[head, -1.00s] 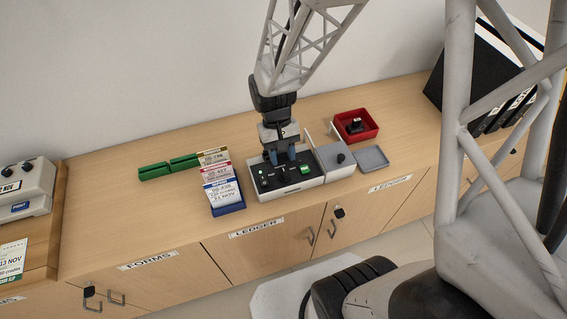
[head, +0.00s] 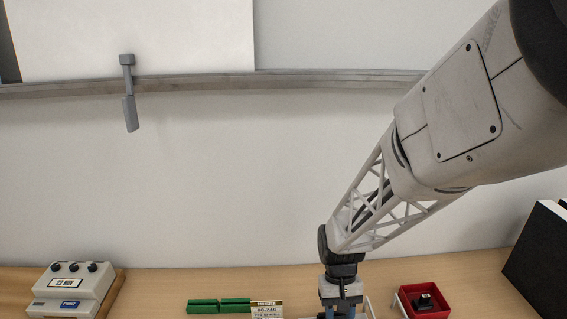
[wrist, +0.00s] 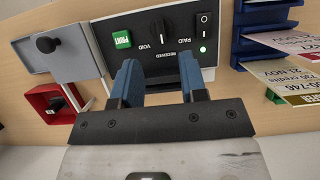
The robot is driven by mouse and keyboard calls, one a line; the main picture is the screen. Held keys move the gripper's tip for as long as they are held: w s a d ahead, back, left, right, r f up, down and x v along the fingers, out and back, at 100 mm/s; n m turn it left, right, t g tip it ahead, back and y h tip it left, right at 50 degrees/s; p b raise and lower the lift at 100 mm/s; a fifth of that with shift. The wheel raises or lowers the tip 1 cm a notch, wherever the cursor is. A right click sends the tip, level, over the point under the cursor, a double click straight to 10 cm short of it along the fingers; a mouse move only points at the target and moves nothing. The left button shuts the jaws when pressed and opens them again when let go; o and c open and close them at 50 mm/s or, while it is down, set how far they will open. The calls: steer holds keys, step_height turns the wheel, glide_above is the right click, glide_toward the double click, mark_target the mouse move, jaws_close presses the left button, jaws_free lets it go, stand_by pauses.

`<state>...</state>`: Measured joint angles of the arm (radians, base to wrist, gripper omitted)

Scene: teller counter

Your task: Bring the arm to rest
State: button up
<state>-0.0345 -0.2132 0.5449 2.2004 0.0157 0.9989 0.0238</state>
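My gripper hangs over the wooden counter (head: 170,285). In the head view my gripper is cut off by the bottom edge, so its fingertips are hidden there. In the wrist view my gripper (wrist: 160,82) has its two blue fingers well apart, with nothing held between them. Beyond the fingers is a dark-topped machine (wrist: 150,52) with a green button (wrist: 122,40), a black knob, a rocker switch and a lit green light. Whether the fingers touch the machine I cannot tell.
A blue rack (wrist: 245,40) of cards stands beside the machine. On its other side are a grey box (wrist: 75,62) with a black knob and a red tray (wrist: 42,97) holding a black object. Green blocks (head: 203,307) and a knobbed device (head: 70,287) stand left.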

steer(key=s+d+r+t, duration=0.1)
steer(key=s+r+t, duration=0.2)
steer(key=s+r, duration=0.3)
steer(key=s+d+r+t, duration=0.1)
steer(key=s+r+t, duration=0.3)
steer(key=r, duration=1.3)
steer(key=shift+s, duration=1)
